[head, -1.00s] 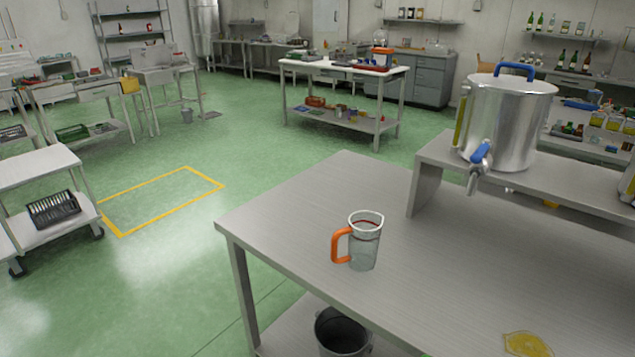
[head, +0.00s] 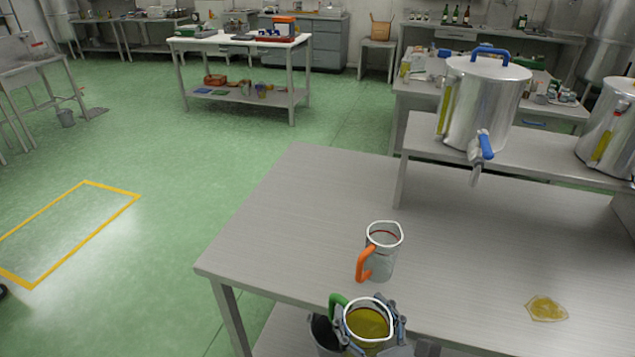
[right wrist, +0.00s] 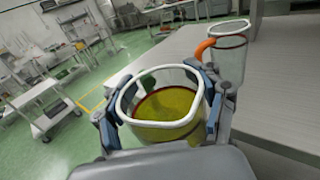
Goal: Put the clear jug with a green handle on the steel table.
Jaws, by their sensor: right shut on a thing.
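A clear jug with a green handle (head: 367,323) holds yellow-green liquid and is upright in my right gripper (head: 368,325). The gripper's fingers are shut on both sides of it, at the table's front edge. The jug also fills the middle of the right wrist view (right wrist: 165,105). The steel table (head: 300,220) lies just beyond it. A clear jug with an orange handle (head: 382,252) stands on the table, close behind the held jug, and looks empty. It also shows in the right wrist view (right wrist: 228,55). My left gripper is not in view.
A yellow puddle (head: 546,308) lies on the table at the right. A steel tank with a blue tap (head: 487,105) stands on a raised shelf (head: 420,135) at the back. A dark bucket (head: 325,335) is below the front edge. The table's left part is clear.

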